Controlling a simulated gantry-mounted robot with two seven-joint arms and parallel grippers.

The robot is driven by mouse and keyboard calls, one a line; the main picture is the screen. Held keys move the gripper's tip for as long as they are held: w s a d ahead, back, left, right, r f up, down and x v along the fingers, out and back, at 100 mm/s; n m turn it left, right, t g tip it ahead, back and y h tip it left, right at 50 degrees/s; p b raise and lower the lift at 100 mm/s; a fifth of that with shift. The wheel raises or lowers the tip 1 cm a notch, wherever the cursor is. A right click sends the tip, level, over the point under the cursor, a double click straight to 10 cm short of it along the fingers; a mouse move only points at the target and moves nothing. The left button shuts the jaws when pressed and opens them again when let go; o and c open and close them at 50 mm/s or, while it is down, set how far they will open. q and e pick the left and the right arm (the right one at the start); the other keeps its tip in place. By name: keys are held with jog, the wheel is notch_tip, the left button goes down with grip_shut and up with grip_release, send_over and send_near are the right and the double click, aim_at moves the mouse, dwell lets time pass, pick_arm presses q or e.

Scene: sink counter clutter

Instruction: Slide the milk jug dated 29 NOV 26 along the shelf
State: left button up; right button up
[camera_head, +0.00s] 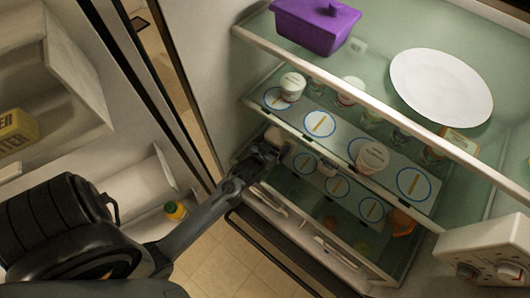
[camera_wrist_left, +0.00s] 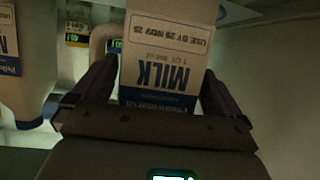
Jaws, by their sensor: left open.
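The milk jug (camera_wrist_left: 160,58) stands right in front of my left wrist camera. Its white label appears upside down, with MILK in blue and a use-by date that looks like 29 NOV 26; the last digit is hard to read. My left gripper (camera_wrist_left: 160,88) is open, with one finger on each side of the jug; I cannot tell whether they touch it. In the head view my left gripper (camera_head: 272,150) reaches into the fridge at the left end of a middle shelf. A small pale shape (camera_head: 275,134) beyond it may be the jug, mostly hidden. My right gripper is not in view.
Another milk jug (camera_wrist_left: 28,70) stands close on the left in the wrist view. Several cups, including one white cup (camera_head: 371,158), stand on the shelf with blue-ringed marks. The upper shelf bears a purple container (camera_head: 313,27) and a white plate (camera_head: 441,87).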

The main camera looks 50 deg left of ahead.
pick_arm(q)
jog(key=b+v, duration=0.1)
jog(key=v, duration=0.8)
jog(key=shift+d+r, duration=0.15)
